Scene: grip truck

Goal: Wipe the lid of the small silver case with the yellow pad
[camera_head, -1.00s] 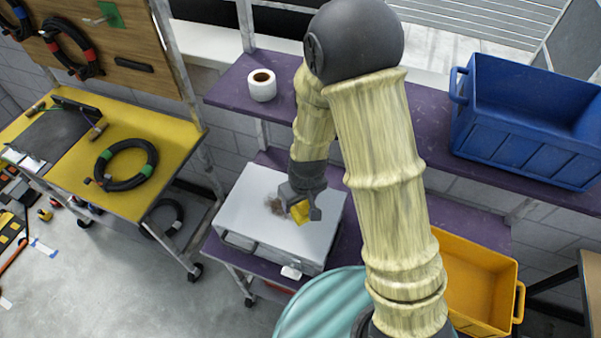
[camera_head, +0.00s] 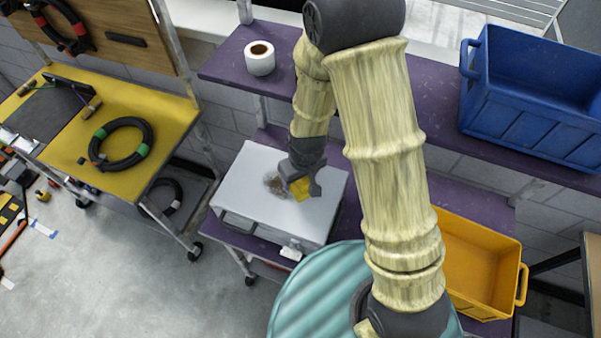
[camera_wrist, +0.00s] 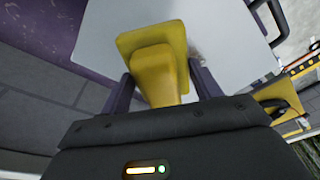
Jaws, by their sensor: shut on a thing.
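The small silver case (camera_head: 250,196) lies on the lower purple shelf, its pale lid facing up. A brown smudge (camera_head: 276,182) marks the lid near its middle. My gripper (camera_head: 301,187) is shut on the yellow pad (camera_head: 302,190), just right of the smudge. In the wrist view the yellow pad (camera_wrist: 153,42) stands between the fingers, with the lid (camera_wrist: 105,30) behind it. I cannot tell whether the pad touches the lid. The smudge is mostly hidden behind the pad in the wrist view.
The upper purple shelf (camera_head: 440,118) overhangs behind the case and carries a white tape roll (camera_head: 260,58) and a blue crate (camera_head: 535,100). A yellow crate (camera_head: 480,262) stands to the right. A yellow bench (camera_head: 120,170) with a coiled cable stands at left.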

